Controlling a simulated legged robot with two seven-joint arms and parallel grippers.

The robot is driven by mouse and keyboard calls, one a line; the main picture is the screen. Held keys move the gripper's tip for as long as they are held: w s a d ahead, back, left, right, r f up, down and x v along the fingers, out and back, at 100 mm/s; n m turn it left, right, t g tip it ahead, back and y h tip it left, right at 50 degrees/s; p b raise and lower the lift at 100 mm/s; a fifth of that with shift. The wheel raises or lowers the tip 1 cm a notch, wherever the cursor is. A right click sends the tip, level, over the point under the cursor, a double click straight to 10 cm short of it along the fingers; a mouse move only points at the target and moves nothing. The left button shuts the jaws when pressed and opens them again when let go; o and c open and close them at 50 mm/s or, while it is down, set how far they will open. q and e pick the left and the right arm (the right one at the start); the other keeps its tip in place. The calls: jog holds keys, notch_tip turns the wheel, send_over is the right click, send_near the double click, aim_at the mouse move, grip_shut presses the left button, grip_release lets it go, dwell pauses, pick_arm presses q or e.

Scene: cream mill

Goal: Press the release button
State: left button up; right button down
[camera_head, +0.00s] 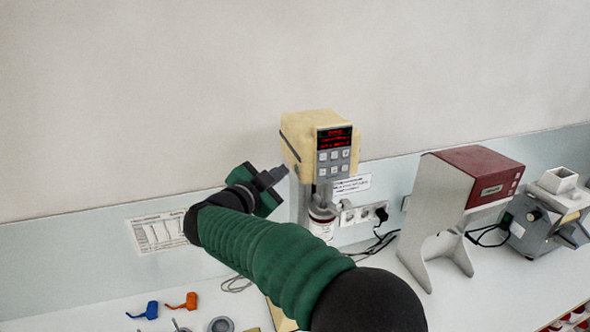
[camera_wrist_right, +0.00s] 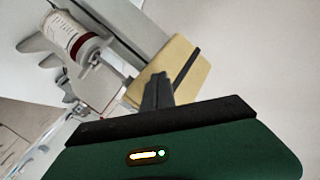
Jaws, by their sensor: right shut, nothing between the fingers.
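The cream mill (camera_head: 301,137) stands against the back wall, with a yellow head, a red lit display (camera_head: 335,137) and several grey buttons (camera_head: 333,161) on its front. A white jar (camera_head: 322,228) with a dark red band sits under its head. I cannot tell which part is the release button. My right gripper (camera_head: 284,171) is shut and empty, its tip close to the left side of the mill head. In the right wrist view the shut fingers (camera_wrist_right: 158,90) overlap the yellow head (camera_wrist_right: 180,72); contact cannot be told. The left gripper is not in view.
A red and white machine (camera_head: 470,175) and a grey device (camera_head: 548,220) stand to the right. A wall socket (camera_head: 362,213) with cables is behind. Blue (camera_head: 150,310) and orange (camera_head: 188,301) small items lie at front left.

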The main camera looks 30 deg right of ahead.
jog(key=shift+s+d+r, duration=0.1)
jog(key=shift+s+d, duration=0.05)
jog(key=shift+d, duration=0.25)
jog(key=shift+d, duration=0.3)
dwell(0.4)
dwell(0.3)
jog(key=shift+a+p, duration=0.5)
jog(key=shift+a, duration=0.2)
jog(key=a, duration=0.1)
jog(key=w+a+p, duration=0.1)
jog(key=a, duration=0.1)
jog(key=a+p, duration=0.1)
jog(key=a, duration=0.1)
jog(key=shift+w, duration=0.25)
jog(key=shift+d, duration=0.1)
dwell(0.4)
